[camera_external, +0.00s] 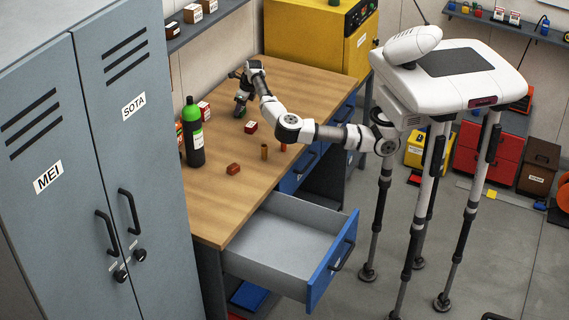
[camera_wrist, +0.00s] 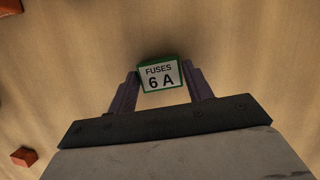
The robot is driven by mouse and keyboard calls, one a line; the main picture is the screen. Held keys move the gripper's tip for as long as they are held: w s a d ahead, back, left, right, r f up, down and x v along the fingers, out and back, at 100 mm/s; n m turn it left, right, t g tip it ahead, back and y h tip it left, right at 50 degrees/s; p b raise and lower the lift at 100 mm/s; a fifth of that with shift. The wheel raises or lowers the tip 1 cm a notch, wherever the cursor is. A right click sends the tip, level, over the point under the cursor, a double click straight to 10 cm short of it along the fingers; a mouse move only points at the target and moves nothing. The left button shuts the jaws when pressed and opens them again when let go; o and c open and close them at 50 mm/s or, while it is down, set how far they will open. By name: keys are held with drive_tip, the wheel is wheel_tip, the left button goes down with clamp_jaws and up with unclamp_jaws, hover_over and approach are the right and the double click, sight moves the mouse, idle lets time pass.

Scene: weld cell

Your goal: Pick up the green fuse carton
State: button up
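The green fuse carton (camera_wrist: 161,75) has a white top label reading "FUSES 6 A" and green edges. In the wrist view it sits between the two fingertips of my gripper (camera_wrist: 161,82), with a finger along each side and no clear gap. I cannot tell whether the fingers press on it. In the external view my gripper (camera_external: 241,106) points down at the far part of the wooden bench top (camera_external: 215,205). The carton is mostly hidden there by the gripper, with only a little green showing low down.
A red box (camera_external: 251,127), a brown cylinder (camera_external: 264,152) and a red-brown block (camera_external: 233,169) lie nearer. A drawer (camera_external: 290,235) stands open. Grey lockers (camera_external: 70,160) stand at left.

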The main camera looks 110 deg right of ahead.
drive_tip(key=c, duration=0.6)
drive_tip(key=shift+o, duration=0.2)
drive_tip(key=shift+r, duration=0.15)
